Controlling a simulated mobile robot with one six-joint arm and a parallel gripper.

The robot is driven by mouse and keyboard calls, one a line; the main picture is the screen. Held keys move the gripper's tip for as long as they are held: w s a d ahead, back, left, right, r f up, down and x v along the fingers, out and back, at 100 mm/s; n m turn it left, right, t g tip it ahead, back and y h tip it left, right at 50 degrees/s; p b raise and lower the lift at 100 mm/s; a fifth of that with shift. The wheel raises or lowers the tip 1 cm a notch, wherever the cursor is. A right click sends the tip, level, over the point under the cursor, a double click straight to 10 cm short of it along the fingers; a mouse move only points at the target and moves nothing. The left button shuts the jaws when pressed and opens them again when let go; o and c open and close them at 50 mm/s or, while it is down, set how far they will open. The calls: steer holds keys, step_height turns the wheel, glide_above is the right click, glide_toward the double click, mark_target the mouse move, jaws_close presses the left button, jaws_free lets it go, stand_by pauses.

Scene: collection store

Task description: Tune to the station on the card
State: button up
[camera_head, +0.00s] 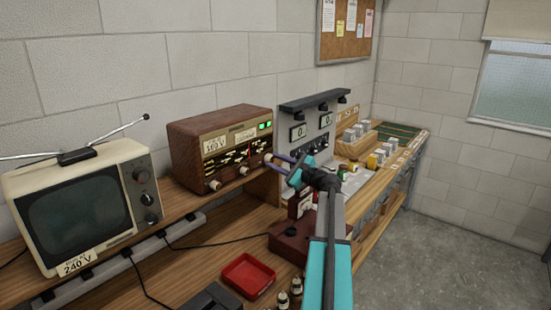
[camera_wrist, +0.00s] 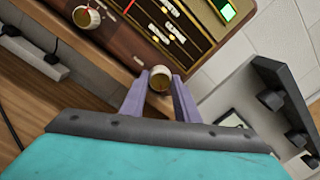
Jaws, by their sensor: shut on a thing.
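The brown wooden radio (camera_head: 220,140) stands on a shelf against the wall. Its front has a lit dial, a green light (camera_wrist: 227,11) and knobs along the lower edge. Two pale cards sit on its upper front; the right card (camera_head: 244,138) has writing too small to read surely. My gripper (camera_head: 274,160) reaches the radio's lower right corner, its purple fingers shut around the right knob (camera_wrist: 159,78). The left knob (camera_wrist: 86,17) is free. A red line, perhaps the dial pointer, shows at the top of the wrist view.
A cream television (camera_head: 85,205) with an antenna stands left of the radio. A red tray (camera_head: 248,276) lies on the bench below. Cables run along the bench.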

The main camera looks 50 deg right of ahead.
steer(key=m+p, duration=0.1)
steer(key=m, duration=0.1)
steer(key=m+p, duration=0.2)
steer(key=shift+r, duration=0.3)
steer(key=m+p, duration=0.3)
steer(key=shift+m, duration=0.3)
steer(key=m+p, duration=0.2)
steer(key=p, duration=0.1)
steer(key=shift+m, duration=0.3)
steer(key=shift+f+m+g+p, duration=0.15)
steer(key=shift+m+g+p, duration=0.15)
steer(key=shift+m+p, duration=0.9)
steer(key=shift+m, duration=0.3)
steer(key=shift+f, duration=0.1)
steer(key=o, duration=1)
steer(key=shift+o, duration=0.2)
